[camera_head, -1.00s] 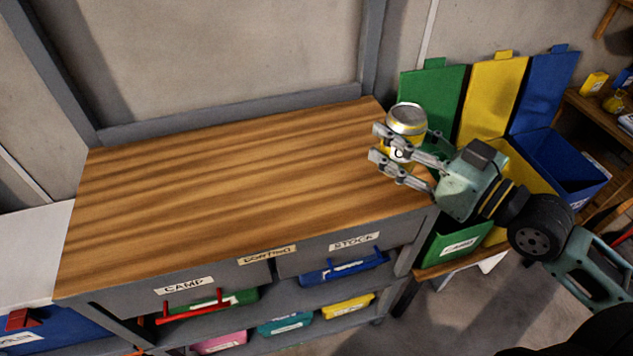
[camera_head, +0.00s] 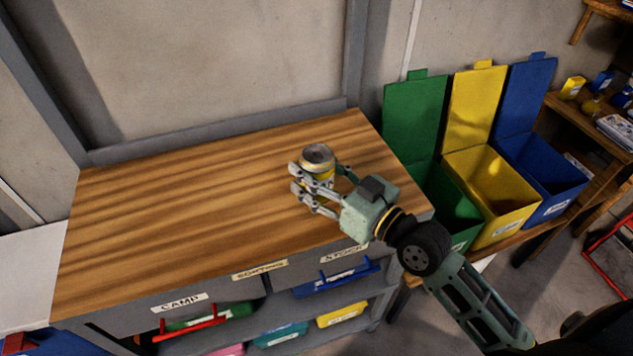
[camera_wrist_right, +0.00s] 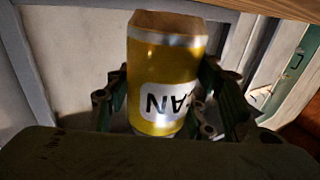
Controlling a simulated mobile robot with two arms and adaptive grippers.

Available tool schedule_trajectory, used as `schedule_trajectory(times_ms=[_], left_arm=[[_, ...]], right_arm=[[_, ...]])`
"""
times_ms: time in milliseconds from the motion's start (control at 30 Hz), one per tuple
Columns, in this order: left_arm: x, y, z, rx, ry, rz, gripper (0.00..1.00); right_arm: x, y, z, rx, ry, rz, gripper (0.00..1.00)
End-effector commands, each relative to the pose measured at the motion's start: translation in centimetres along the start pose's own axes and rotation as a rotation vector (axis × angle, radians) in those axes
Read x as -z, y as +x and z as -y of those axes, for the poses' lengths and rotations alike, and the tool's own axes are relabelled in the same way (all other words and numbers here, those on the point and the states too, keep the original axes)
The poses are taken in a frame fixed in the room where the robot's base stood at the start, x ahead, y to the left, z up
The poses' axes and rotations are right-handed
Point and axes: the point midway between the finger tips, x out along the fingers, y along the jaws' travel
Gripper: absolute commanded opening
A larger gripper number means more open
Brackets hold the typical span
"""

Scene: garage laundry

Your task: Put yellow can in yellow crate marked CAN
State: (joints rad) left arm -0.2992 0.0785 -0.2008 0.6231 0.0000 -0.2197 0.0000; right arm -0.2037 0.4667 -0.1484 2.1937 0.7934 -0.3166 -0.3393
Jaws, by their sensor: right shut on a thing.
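The yellow can (camera_head: 318,160) has a silver top and is upright in my right gripper (camera_head: 318,188), over the right part of the wooden worktop. My right gripper is shut on it. In the right wrist view the can (camera_wrist_right: 165,65) sits between the fingers, its white label reading CAN upside down. I cannot tell whether the can touches the worktop. The yellow crate (camera_head: 490,185) stands right of the worktop with its lid up and its inside open. Its front label is too small to read. My left gripper is not in view.
An open green crate (camera_head: 447,205) stands left of the yellow one and an open blue crate (camera_head: 545,170) right of it. The wooden worktop (camera_head: 180,220) is otherwise bare. Drawers and small bins are below it. A shelf with small items is at far right.

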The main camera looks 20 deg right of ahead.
Motion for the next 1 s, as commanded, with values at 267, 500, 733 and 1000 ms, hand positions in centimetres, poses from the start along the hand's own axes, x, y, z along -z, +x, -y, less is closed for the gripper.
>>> schedule_trajectory(times_ms=[267, 500, 733, 1000], left_arm=[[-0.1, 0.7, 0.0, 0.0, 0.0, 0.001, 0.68], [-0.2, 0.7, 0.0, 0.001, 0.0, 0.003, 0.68], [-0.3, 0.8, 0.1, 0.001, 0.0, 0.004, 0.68], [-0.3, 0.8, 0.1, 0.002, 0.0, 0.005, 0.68]], right_arm=[[-3.5, -0.1, -0.1, -0.001, -0.001, 0.002, 0.37], [-3.5, -0.1, -0.1, -0.001, 0.0, 0.001, 0.37], [-3.7, -0.1, -0.1, -0.001, 0.0, 0.002, 0.6], [-3.7, -0.1, -0.1, -0.001, 0.001, 0.001, 0.68]])
